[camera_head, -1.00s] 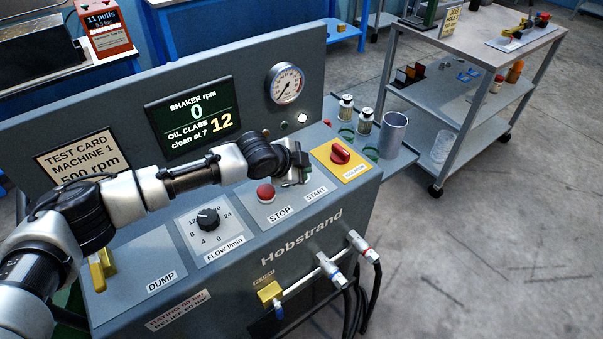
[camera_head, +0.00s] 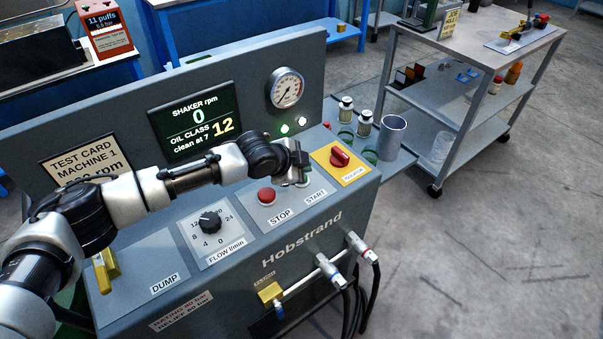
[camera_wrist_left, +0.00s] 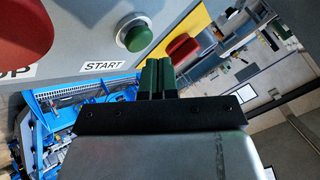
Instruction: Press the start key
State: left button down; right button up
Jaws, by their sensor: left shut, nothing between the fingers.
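The start key is a round green button (camera_wrist_left: 137,35) in the left wrist view, above the white START label (camera_wrist_left: 103,66). In the head view my gripper hides the key, and only its START label (camera_head: 315,197) shows. My left gripper (camera_head: 300,172) is over that part of the panel. Its green fingers (camera_wrist_left: 158,76) are shut together with nothing between them. In the wrist view the fingertips appear just below and right of the key; I cannot tell the gap in depth. My right gripper is in neither view.
The red STOP button (camera_head: 267,196) is left of the key, the red isolator knob (camera_head: 341,157) on its yellow plate right of it. The display (camera_head: 193,120) reads 0 rpm and oil class 12. Bottles (camera_head: 364,124) and a metal cup (camera_head: 392,136) stand on the side shelf.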

pick_arm(q)
notch_tip(320, 180, up, 5)
jog(key=p, duration=0.4)
jog(key=shift+p, duration=0.35)
jog(key=shift+f, duration=0.1)
dwell(0.6)
